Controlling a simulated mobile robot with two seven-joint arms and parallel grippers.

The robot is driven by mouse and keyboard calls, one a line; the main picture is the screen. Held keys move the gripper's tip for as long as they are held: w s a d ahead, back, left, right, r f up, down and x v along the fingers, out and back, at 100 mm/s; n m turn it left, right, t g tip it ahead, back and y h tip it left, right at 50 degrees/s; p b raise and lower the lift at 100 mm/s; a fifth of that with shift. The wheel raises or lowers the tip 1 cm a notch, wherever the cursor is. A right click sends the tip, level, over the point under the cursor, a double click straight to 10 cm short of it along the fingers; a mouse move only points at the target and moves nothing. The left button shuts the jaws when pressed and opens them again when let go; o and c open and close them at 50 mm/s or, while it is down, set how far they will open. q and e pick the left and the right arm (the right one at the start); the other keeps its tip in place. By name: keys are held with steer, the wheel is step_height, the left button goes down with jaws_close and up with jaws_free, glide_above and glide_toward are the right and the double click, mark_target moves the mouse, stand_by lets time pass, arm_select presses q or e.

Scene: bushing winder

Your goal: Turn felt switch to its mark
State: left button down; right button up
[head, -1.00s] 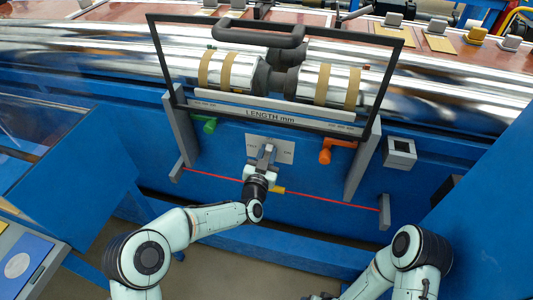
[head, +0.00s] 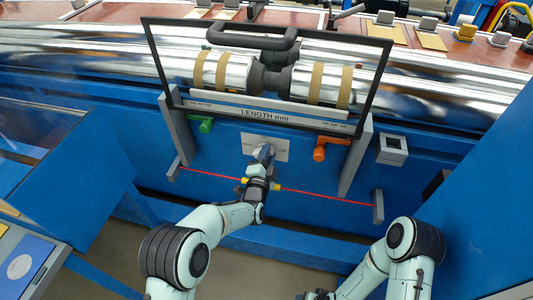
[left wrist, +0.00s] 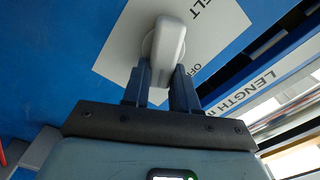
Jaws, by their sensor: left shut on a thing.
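The felt switch is a light grey rounded knob (left wrist: 168,45) on a white plate (left wrist: 215,25) with the letters "ELT" and "OF" in sight in the left wrist view. In the head view the plate (head: 279,150) is on the blue machine front, and my gripper and wrist cover much of the knob. My left gripper (left wrist: 162,85) is shut on the knob, with one dark finger on each side of it. It also shows in the head view (head: 263,154). The mark cannot be made out.
A black-framed guard (head: 385,75) marked "LENGTH mm" stands above the switch. A green lever (head: 202,123) is left of the plate, an orange lever (head: 322,146) right. A red line (head: 325,197) crosses below, with yellow (head: 245,181) beside my wrist. A grey box (head: 392,150) is further right.

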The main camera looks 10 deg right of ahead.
arm_select(q)
steer(key=shift+d+f+m+p, duration=0.1)
steer(key=shift+f+m+p, duration=0.1)
steer(key=shift+m, duration=1.2)
steer(key=shift+d+f+m+p, duration=0.1)
steer(key=shift+m+p, duration=0.05)
steer(key=shift+m, duration=1.25)
arm_select(e)
steer(key=shift+s+a+r, duration=0.35)
steer(key=shift+s+r, duration=0.05)
steer(key=shift+s, duration=0.2)
arm_select(q)
steer(key=shift+a, duration=0.1)
steer(key=c, duration=0.9)
jaws_free()
steer(key=shift+w+f, duration=0.1)
steer(key=shift+f, duration=0.05)
steer(key=p+v, duration=0.2)
steer(key=v, duration=1.1)
arm_select(e)
steer(key=shift+g+y, duration=0.4)
steer(key=shift+g, duration=0.3)
steer(key=s+r, duration=0.1)
steer(key=s+a, duration=0.1)
steer(key=s+r, duration=0.1)
steer(key=shift+s+a+r, duration=0.2)
steer(key=shift+a+r, duration=0.1)
